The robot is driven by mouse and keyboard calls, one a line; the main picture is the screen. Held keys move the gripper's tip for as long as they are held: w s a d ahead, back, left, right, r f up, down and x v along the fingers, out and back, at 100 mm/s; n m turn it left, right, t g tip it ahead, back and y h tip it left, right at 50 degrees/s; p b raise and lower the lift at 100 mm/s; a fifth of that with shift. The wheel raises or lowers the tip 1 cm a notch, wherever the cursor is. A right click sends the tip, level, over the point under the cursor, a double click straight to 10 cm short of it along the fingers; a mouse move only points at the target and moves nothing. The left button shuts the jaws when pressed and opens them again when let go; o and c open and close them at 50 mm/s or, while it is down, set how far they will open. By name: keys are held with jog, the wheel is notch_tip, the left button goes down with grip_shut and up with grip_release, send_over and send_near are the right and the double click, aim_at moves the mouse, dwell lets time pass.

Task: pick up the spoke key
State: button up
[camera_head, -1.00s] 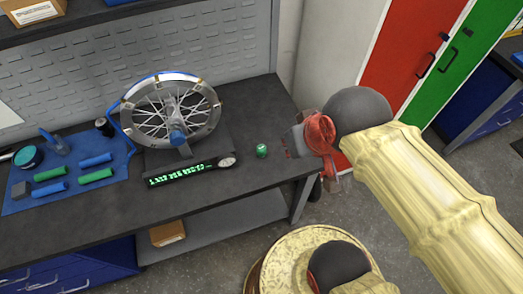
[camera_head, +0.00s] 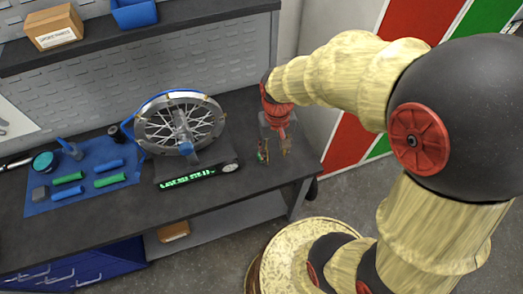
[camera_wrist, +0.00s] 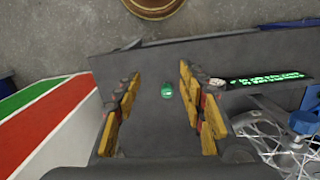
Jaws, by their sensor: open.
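A small green round piece, which I take to be the spoke key (camera_wrist: 167,91), lies on the dark bench top. In the wrist view it shows between the two yellow-padded fingers of my gripper (camera_wrist: 160,80), with clear space on both sides. My gripper (camera_head: 275,152) is open and points down over the right end of the bench, to the right of the wheel. In the head view the key is mostly hidden by the fingers. I cannot tell how far above it the fingertips are.
A spoked wheel (camera_head: 181,98) in a stand with a lit green display (camera_head: 188,183) is left of my gripper. A blue mat (camera_head: 42,207) with green and blue grips lies farther left. A shelf (camera_head: 200,24) runs above the back of the bench (camera_head: 110,225).

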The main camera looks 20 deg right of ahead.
jog(key=shift+o, duration=0.5)
jog(key=w+f+m+g+p, duration=0.1)
jog(key=w+f, duration=0.5)
jog(key=f, duration=0.6)
jog(key=shift+f+m+p, duration=0.2)
jog(key=shift+m+p, duration=0.7)
jog(key=shift+m, duration=0.1)
jog(key=shift+m+t, duration=0.7)
jog(key=shift+m, duration=0.1)
jog(key=w, duration=0.3)
jog(key=w+f, duration=0.1)
jog(key=w, duration=0.1)
jog(key=shift+w+d, duration=0.15)
jog(key=shift+w, duration=0.2)
jog(key=shift+w+m, duration=0.15)
jog(key=shift+m, duration=0.15)
jog(key=shift+f, duration=0.4)
jog(key=shift+a+f, duration=0.15)
jog(key=shift+f, duration=1.6)
jog(key=shift+a+f, duration=0.1)
jog(key=shift+f, duration=1.6)
jog(key=shift+c, duration=0.4)
jog(key=c, duration=1.1)
